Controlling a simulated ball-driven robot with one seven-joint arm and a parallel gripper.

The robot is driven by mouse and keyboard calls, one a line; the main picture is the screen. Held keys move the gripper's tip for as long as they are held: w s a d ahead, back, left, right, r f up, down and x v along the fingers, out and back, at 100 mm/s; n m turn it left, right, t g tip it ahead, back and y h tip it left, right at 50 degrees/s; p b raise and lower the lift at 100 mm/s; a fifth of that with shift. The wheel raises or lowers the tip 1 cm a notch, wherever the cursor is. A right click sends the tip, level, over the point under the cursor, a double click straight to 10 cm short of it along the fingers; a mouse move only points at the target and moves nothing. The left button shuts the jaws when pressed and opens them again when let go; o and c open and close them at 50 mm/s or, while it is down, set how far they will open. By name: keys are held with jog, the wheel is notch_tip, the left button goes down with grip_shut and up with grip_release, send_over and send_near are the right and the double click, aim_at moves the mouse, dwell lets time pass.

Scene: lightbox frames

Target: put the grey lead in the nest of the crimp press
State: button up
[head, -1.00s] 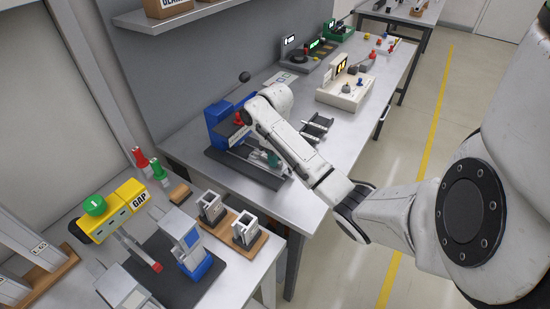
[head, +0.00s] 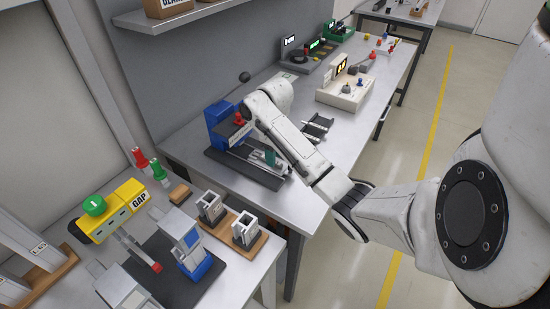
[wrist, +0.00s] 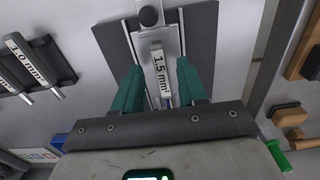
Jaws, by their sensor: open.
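The crimp press, blue with a red knob (head: 222,126), stands on a dark base plate on the table, partly behind my arm. In the wrist view its plate (wrist: 204,30) carries a light metal rail with a dark round knob. A pale grey lead (wrist: 161,75), tagged 1.5 mm², lies along the rail, between my fingers. My gripper (wrist: 157,76) has two green fingers, open, one on each side of the lead with gaps showing. It also shows over the press base in the head view (head: 271,157). The lead's lower end is hidden by my gripper.
A dark rack (wrist: 35,65) with a piece tagged 1.0 mm² lies left of the press in the wrist view. A cream device (head: 345,92) stands farther along the table. A nearer bench holds a yellow GAP gauge (head: 125,205) and small stands (head: 245,230).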

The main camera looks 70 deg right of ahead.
notch_tip(320, 180, up, 10)
jog(key=p, duration=0.7)
jog(key=shift+r, duration=0.25)
jog(key=shift+c, duration=0.4)
dwell(0.4)
